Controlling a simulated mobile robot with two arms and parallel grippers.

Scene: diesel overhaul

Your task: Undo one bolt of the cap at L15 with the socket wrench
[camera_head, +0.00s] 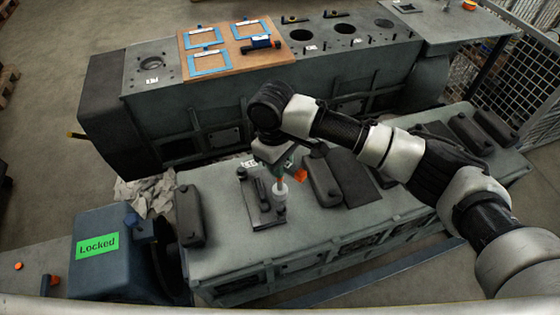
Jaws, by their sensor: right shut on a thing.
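My right gripper (274,158) reaches in from the right and points down over the near engine block. It is shut on the socket wrench (299,175), a tool with green and orange parts. The pale socket end (281,191) points down at the dark flat cap (256,207) on the block's top. The socket appears over the cap's right side; I cannot tell whether it touches a bolt. A small white label (249,163) is partly hidden behind the cap and gripper, and I cannot read it. My left gripper is not in view.
Dark raised covers stand on the near block (225,262), one left (190,216) and one right (322,181) of the cap. A blue housing with a green "Locked" sign (98,244) is at left. A far block carries a brown board (228,62) with blue frames.

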